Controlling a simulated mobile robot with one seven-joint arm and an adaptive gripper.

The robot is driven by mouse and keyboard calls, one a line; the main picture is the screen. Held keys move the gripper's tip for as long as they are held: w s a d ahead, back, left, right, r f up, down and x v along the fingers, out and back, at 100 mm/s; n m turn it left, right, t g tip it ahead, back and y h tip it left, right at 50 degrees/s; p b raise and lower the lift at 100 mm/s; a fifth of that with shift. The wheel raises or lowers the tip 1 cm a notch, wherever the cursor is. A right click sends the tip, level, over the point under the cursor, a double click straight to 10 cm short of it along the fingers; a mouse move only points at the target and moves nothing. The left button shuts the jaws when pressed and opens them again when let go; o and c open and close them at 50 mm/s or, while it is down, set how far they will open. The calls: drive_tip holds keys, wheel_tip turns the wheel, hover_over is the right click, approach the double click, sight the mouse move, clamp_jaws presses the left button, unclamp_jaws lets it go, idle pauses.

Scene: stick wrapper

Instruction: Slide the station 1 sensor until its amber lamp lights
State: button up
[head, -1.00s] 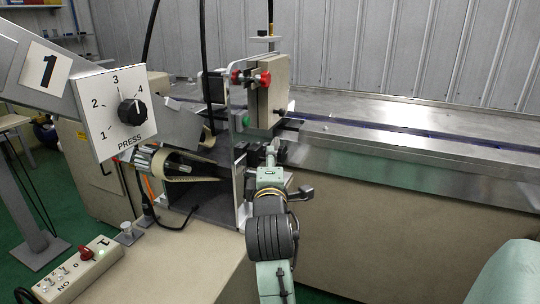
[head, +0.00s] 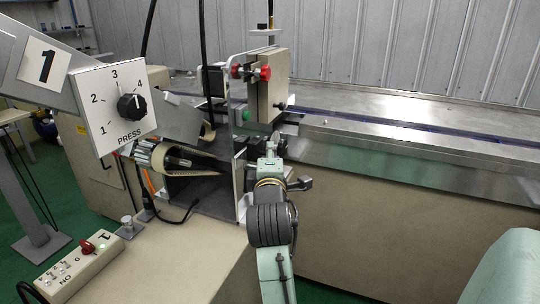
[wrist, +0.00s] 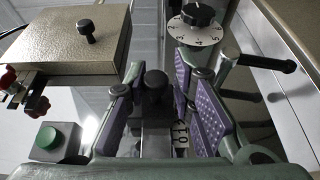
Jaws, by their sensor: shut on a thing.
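My gripper (wrist: 155,100) has its purple-padded fingers closed on both sides of a dark, round-topped part (wrist: 155,86), which may be the station 1 sensor or its knob. A small numbered scale (wrist: 181,138) shows just below it, partly hidden by the right finger. In the head view my gripper (head: 272,146) is at the machine's front, right of the upright metal plate (head: 240,178). The arm hides what it holds there. I cannot make out a lit amber lamp in either view.
A numbered dial (wrist: 198,18) stands close beyond the right finger. A green button (wrist: 48,138) and a beige block (wrist: 80,45) are at left. The head view shows the station 1 PRESS dial panel (head: 115,107), a switch box (head: 80,265) and the conveyor bed (head: 400,135).

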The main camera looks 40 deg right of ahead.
drive_tip(key=shift+a+r, duration=0.1)
drive_tip(key=shift+r, duration=0.3)
clamp_jaws()
drive_tip(key=shift+s+a, duration=0.25)
drive_tip(key=shift+a, duration=0.25)
drive_tip(key=o, duration=0.9)
unclamp_jaws()
drive_tip(key=shift+f, duration=0.1)
drive_tip(key=shift+v, duration=3.8)
